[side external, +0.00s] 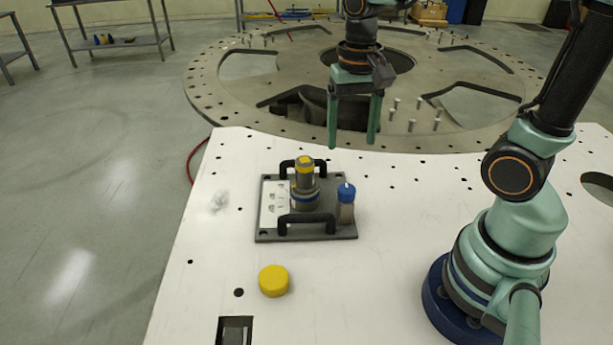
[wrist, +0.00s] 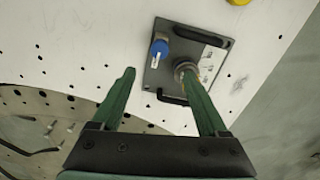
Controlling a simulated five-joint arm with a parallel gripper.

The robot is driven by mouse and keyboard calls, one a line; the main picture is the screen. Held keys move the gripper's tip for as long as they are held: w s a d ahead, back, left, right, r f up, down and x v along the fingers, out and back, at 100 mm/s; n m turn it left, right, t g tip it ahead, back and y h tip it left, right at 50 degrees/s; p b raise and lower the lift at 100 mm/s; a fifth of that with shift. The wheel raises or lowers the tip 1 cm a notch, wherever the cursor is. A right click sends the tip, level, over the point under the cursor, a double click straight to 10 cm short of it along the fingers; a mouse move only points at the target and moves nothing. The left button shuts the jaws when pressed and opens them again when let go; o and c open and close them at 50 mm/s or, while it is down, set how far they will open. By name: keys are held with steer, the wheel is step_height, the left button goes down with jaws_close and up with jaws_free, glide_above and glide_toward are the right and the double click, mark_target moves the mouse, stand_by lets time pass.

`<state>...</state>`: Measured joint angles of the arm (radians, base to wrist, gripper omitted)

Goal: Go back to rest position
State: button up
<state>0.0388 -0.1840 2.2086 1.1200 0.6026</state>
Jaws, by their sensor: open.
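My gripper (side external: 354,122) hangs with its two green fingers pointing down near the far edge of the white table, past the dark plate. It is open, with nothing between the fingers. In the wrist view my gripper (wrist: 160,88) also shows its fingers apart and empty. No object is touching the fingers that I can see. My arm's base stands at the right of the white table.
A dark plate (side external: 335,232) with black handles carries a yellow-topped cylinder (side external: 304,180) and a blue-capped vial (side external: 346,200). A yellow cap (side external: 273,281) lies nearer. Bolts (side external: 412,124) stand on the round turret plate (side external: 215,105). The table's left part is clear.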

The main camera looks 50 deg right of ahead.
steer(key=r+n+t, duration=0.1)
steer(key=n+t, duration=0.1)
steer(key=s+r+n+t, duration=0.1)
steer(key=r+n, duration=0.1)
steer(key=n, duration=0.1)
steer(key=a+r+n+t, duration=0.1)
steer(key=r+n+t, duration=0.1)
steer(key=shift+s+a+r+t, duration=0.1)
steer(key=shift+s+r+t, duration=0.1)
steer(key=shift+t, duration=0.1)
